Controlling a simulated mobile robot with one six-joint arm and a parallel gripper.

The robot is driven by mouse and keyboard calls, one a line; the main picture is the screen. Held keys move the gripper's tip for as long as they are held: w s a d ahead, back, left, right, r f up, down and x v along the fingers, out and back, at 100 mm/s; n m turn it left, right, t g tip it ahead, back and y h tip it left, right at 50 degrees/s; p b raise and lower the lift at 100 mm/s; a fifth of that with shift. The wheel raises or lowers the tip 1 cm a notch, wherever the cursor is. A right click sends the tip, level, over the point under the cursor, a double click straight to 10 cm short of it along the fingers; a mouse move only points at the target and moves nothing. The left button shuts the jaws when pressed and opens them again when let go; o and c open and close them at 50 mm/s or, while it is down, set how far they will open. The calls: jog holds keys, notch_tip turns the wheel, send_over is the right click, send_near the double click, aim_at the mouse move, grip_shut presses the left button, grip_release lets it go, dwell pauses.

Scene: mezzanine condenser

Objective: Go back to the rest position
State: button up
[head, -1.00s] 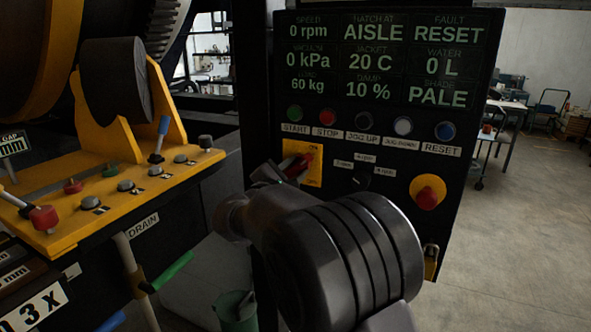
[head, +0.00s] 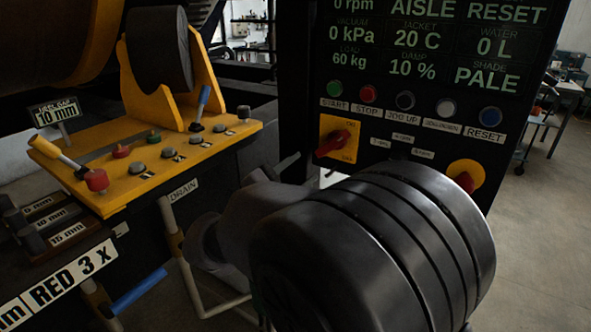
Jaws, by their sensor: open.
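My gripper (head: 287,170) is mostly hidden behind my large dark wrist link. Only the dark ends of its fingers show, open and with nothing seen between them. It is just left of and below the red rotary switch (head: 333,143) on its yellow plate (head: 341,128). The fingers look apart from the switch handle, which lies tilted. The control panel (head: 402,98) stands behind my arm. Its display reads 0 kPa, 20 C, 0 L, 60 kg, 10 %, PALE and RESET.
A yellow ledge (head: 122,187) with knobs and levers is at left, beside a dark roller (head: 158,50). Below are a drain pipe (head: 178,245) and a blue handle (head: 139,292). Open floor (head: 545,230) lies at far right.

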jog(key=shift+v, duration=0.95)
jog(key=s+d+f+m+g+y, duration=0.1)
jog(key=s+d+f+m+g, duration=0.1)
jog(key=s+d+m+g, duration=0.45)
jog(key=s+d+f+m+g, duration=0.3)
jog(key=s+d+m, duration=0.1)
jog(key=s+d, duration=0.45)
jog(key=s+f+m+g+y, duration=0.1)
jog(key=s+f+m+y, duration=0.1)
jog(key=s+m+y, duration=0.3)
jog(key=s+f+m+g+y, duration=0.1)
jog(key=s+f+m, duration=0.1)
jog(key=s, duration=0.5)
jog(key=s+a+m+t+y, duration=0.2)
jog(key=s+a+m+y, duration=0.1)
jog(key=a+m+y, duration=0.2)
jog(key=a+m, duration=0.2)
jog(key=a, duration=0.1)
jog(key=shift+a+r+t+y, duration=0.3)
jog(key=shift+a+r+t, duration=0.05)
